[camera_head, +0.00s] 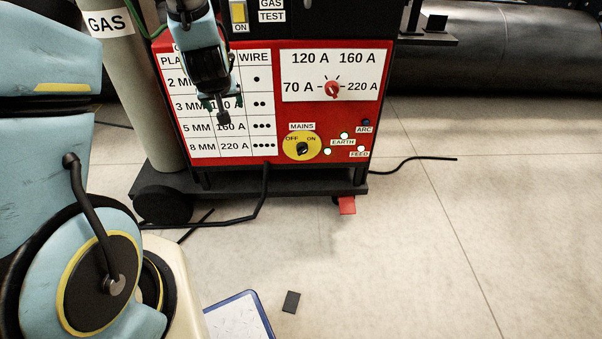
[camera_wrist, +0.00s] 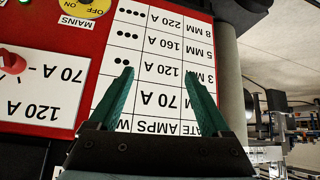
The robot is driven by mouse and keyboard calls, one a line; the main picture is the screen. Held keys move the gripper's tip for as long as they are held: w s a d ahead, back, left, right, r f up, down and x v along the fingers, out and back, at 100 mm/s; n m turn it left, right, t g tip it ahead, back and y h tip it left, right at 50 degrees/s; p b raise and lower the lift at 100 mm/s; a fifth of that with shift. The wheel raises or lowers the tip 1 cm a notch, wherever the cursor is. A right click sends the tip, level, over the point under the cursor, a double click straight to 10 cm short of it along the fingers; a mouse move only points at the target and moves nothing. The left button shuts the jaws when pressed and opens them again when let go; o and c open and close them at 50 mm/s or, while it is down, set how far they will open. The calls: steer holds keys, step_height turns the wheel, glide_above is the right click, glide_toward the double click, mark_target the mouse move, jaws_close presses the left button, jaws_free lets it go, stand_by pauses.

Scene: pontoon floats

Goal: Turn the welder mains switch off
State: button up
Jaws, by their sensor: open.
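The mains switch (camera_head: 302,149) is a black knob on a yellow disc marked OFF at left and ON at right, low on the welder's red front (camera_head: 275,118). The knob seems turned toward ON, but it is small. The yellow disc also shows upside down at the top left of the wrist view (camera_wrist: 86,8), partly cut off. My gripper (camera_head: 221,102) is in front of the plate, amps and wire chart, above and left of the switch. In the wrist view its teal fingers (camera_wrist: 158,72) are apart with nothing between them.
The red amps knob (camera_head: 332,89) is above and right of the switch. Small lamps (camera_head: 344,135) beside the switch glow. A grey gas cylinder (camera_head: 148,90) stands at the welder's left. A cable (camera_head: 262,200) hangs below. The floor at right is largely clear.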

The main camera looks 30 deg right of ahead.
steer(key=d+f+m+t+b, duration=0.1)
steer(key=d+f+t+b, duration=0.1)
steer(key=d+f+b, duration=0.55)
steer(key=d+f+m+t+b, duration=0.15)
steer(key=d+f+b, duration=0.25)
steer(key=f, duration=0.6)
steer(key=m+t+h+b, duration=0.2)
steer(key=t+h+b, duration=0.3)
steer(key=b, duration=0.6)
glide_toward(303, 153)
steer(key=shift+t+y, duration=0.45)
steer(key=shift+y, duration=0.25)
steer(key=b+x, duration=0.1)
steer(key=x, duration=0.1)
steer(key=b+x, duration=0.1)
steer(key=x, duration=0.2)
steer(key=d+b+x, duration=0.1)
steer(key=x, duration=0.2)
steer(key=shift+f, duration=0.25)
steer(key=shift+w+d+r, duration=0.1)
steer(key=shift+w+d, duration=0.05)
steer(key=shift+w, duration=0.4)
jaws_close()
